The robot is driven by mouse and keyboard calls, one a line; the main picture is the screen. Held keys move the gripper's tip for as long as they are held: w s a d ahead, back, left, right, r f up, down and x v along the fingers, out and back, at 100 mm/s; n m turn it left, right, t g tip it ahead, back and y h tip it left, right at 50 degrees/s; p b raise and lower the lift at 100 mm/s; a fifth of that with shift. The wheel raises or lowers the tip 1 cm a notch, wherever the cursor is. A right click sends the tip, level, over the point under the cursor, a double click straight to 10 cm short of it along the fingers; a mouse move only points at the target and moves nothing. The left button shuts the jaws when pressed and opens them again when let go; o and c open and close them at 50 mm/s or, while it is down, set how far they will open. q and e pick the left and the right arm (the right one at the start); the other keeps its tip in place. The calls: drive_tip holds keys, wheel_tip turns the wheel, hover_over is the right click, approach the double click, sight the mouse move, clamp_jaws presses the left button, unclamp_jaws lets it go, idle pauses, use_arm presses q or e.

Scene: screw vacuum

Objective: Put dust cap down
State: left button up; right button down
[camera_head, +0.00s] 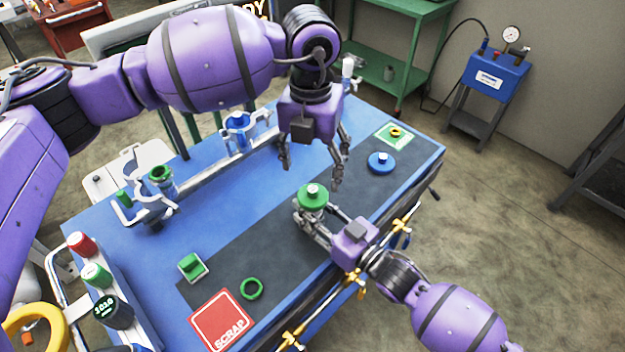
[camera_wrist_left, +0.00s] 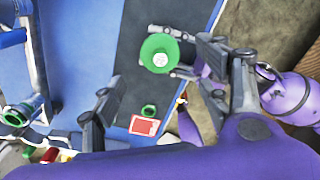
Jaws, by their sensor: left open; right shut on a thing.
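My right gripper (camera_head: 316,217) is shut on a green flanged part (camera_head: 312,191) with a white knob on top, held upright above the dark strip of the bench. The part also shows in the left wrist view (camera_wrist_left: 158,58). My left gripper (camera_head: 311,174) is open and empty, pointing down just above this part, with no visible contact. I cannot tell for sure which piece is the dust cap.
A green pad with a yellow ring (camera_head: 394,134) lies at the right corner. A green ring (camera_head: 252,288), a red scrap pad (camera_head: 221,321) and a green block (camera_head: 192,267) are at the front left. Blue fittings (camera_head: 238,132) stand along the back. The bench's blue middle is clear.

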sight(312, 189)
use_arm(q)
wheel_tip(312, 189, up, 5)
drive_tip(key=shift+r, duration=0.1)
use_arm(e)
drive_tip(key=c, duration=1.2)
unclamp_jaws()
drive_tip(key=shift+o, duration=0.2)
drive_tip(key=v, duration=1.2)
